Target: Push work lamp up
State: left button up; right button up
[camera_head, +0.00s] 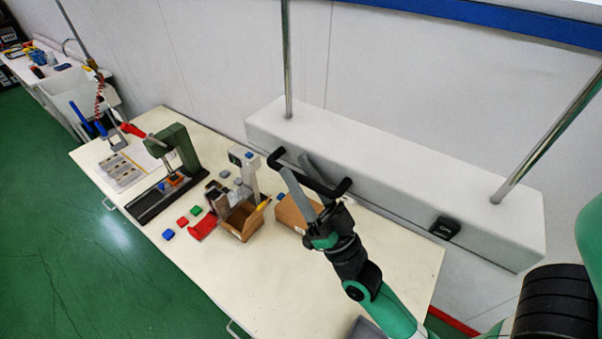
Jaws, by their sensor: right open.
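The work lamp (400,172) is a long pale grey box hanging on two metal rods over the back of the table. A black bar handle (276,157) sticks out from the left part of its front face. My right gripper (294,165) is at this handle, its two grey fingers spread apart. The handle bar appears to run between the fingers; I cannot tell whether they touch it. My left gripper is out of view.
On the white table (290,275) stand a green press (182,145), an open cardboard box (242,222), a red tray (203,227) and several small coloured blocks. A small black device (445,227) sits on the lamp's front at right. The table's front middle is clear.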

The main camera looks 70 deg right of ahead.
jog(key=b+v, duration=0.5)
jog(key=v, duration=0.6)
jog(key=shift+s+f+b, duration=0.2)
jog(key=shift+b, duration=0.15)
jog(key=shift+a, duration=0.1)
jog(key=w+a+r+n+y, duration=0.4)
jog(key=w+r+y, duration=0.1)
jog(key=w+r, duration=0.45)
jog(key=w+a+r+n+y, duration=0.3)
jog(key=w+r+y, duration=0.2)
jog(key=w+r, duration=0.45)
jog(key=s+a+r+t+y+p, duration=0.1)
jog(key=s+a+r+p, duration=0.1)
jog(key=r, duration=0.6)
jog(key=s+a+r+n+t+y+p, duration=0.1)
jog(key=s+a+r+p, duration=0.1)
jog(key=r, duration=0.7)
jog(key=shift+s+a+n+t+p, duration=0.3)
jog(key=shift+s+t+p, duration=0.15)
jog(key=shift+p, duration=0.65)
